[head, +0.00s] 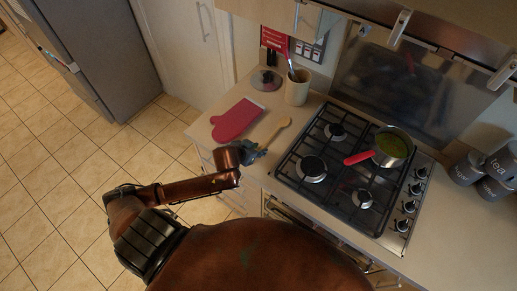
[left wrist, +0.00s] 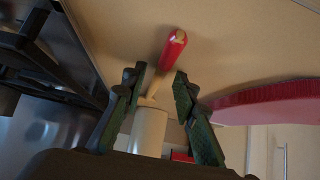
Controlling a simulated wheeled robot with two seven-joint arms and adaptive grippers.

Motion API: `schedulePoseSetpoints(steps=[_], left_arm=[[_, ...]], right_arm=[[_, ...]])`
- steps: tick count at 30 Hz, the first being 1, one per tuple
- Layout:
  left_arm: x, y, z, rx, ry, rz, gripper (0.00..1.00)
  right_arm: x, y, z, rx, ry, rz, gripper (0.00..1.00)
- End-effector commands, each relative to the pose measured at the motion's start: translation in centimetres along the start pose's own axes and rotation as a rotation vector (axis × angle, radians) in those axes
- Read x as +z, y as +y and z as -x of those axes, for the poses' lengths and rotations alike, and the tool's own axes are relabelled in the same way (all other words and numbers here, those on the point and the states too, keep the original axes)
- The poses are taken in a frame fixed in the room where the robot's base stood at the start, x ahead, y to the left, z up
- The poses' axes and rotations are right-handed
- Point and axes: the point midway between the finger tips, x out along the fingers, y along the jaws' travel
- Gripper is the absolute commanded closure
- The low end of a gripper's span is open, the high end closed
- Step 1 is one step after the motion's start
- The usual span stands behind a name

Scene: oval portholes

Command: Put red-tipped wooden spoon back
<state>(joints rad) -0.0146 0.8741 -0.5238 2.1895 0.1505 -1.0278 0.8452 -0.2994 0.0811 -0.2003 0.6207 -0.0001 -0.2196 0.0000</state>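The wooden spoon (head: 277,131) lies on the counter between the red oven mitt and the hob, its bowl end pointing away from me. Its red tip (left wrist: 173,49) shows large in the left wrist view, with the pale handle running back between my fingers. My left gripper (head: 254,153) is at the near end of the spoon and hides the tip in the head view. In the left wrist view its fingers (left wrist: 158,76) are apart, one on each side of the spoon's line, with gaps. The cream utensil pot (head: 297,91) stands upright at the back, holding utensils. My right gripper is not in view.
The red oven mitt (head: 237,120) lies left of the spoon. The black hob (head: 328,190) is on the right, with a red-handled pan (head: 392,149) of green contents. A round lid (head: 266,80) lies beside the pot. Dark canisters (head: 467,168) stand far right.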

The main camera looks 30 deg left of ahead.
Motion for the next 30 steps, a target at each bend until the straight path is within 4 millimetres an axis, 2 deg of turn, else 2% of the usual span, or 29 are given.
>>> schedulePoseSetpoints(steps=[5,8,22,25,30], left_arm=[[-0.2,0.0,0.2,-0.001,0.001,-0.001,0.73],[-0.2,-0.1,1.1,-0.001,0.000,0.000,0.73],[-0.2,0.0,10.2,0.000,-0.001,0.001,0.73],[-0.3,0.0,11.4,0.000,0.000,0.001,0.73],[-0.2,0.0,12.2,-0.001,0.000,0.001,0.73]], right_arm=[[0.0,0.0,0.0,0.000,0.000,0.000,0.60],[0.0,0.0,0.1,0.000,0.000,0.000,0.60],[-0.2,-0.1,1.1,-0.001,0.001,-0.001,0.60],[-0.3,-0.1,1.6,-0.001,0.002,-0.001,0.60],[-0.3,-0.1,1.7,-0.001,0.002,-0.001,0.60]])
